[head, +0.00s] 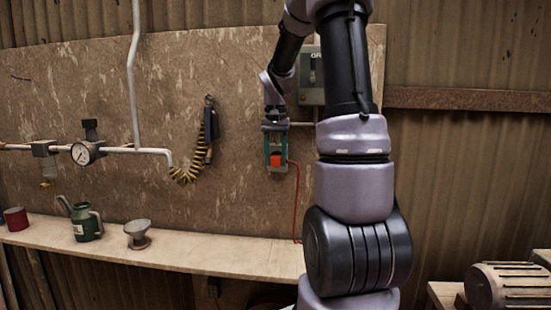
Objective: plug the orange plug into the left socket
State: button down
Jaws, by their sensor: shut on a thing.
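My gripper (275,158) is in front of the board wall, left of the grey switch box, with its fingers pointing down. It is shut on the orange plug (275,160), which shows as a small orange block between the two fingers. A thin orange cable (297,200) hangs from near the gripper down to the shelf. I cannot make out the left socket; my arm covers part of the wall on the right. A small dark fitting (212,289) is on the wall below the shelf, too small to identify.
The grey switch box (308,92) is partly hidden by my arm. A coiled yellow hose (186,174) hangs left of the gripper. The shelf (200,252) holds a green watering can (86,222), a grey funnel-like cup (137,233) and a red tin (16,219). A motor (508,287) stands lower right.

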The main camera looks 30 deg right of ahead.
jog(key=shift+w+d, duration=0.25)
jog(key=shift+w, duration=0.1)
dwell(0.5)
jog(key=shift+c, duration=1.3)
grip_release()
notch_tip(320, 180, up, 11)
jog(key=s+a+n+t+y, duration=0.1)
jog(key=s+a+t, duration=0.2)
jog(key=s+a, duration=0.4)
jog(key=s+a+n+t+y, duration=0.1)
jog(key=s+a+t, duration=0.3)
jog(key=s, duration=0.9)
jog(key=a, duration=0.3)
jog(key=shift+s+n, duration=0.3)
